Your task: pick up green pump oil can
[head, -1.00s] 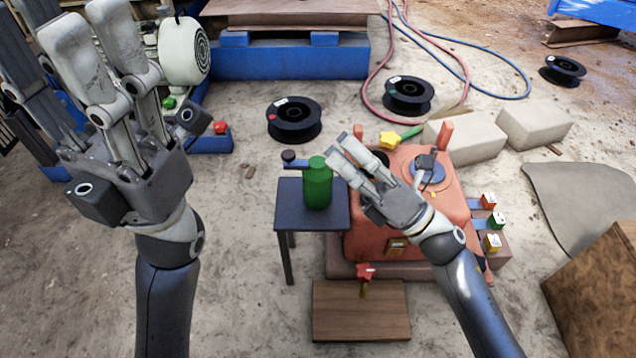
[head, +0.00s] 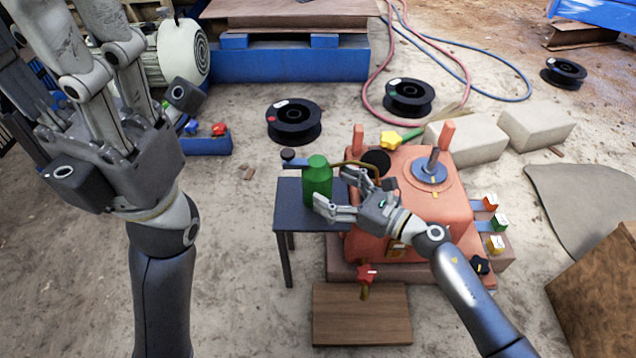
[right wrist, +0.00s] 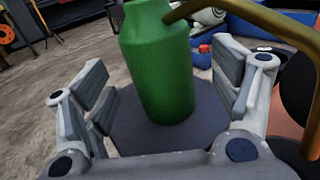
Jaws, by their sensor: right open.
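The green pump oil can (head: 317,181) stands upright on a small dark side table (head: 290,218) in the middle of the head view. In the right wrist view the green can (right wrist: 160,75) stands between the two open fingers, with a brown spout running off to the upper right. My right gripper (head: 335,193) is open just right of the can, its fingers reaching toward it on either side. I see no grip on the can. My left gripper (head: 80,75) is raised at the left, far from the can, its fingers spread apart and empty.
An orange machine (head: 430,195) with a round blue disc and coloured knobs stands right beside the table. A wooden board (head: 361,313) lies in front. Black spools (head: 293,121) and pale blocks (head: 467,139) lie behind. The ground left of the table is clear.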

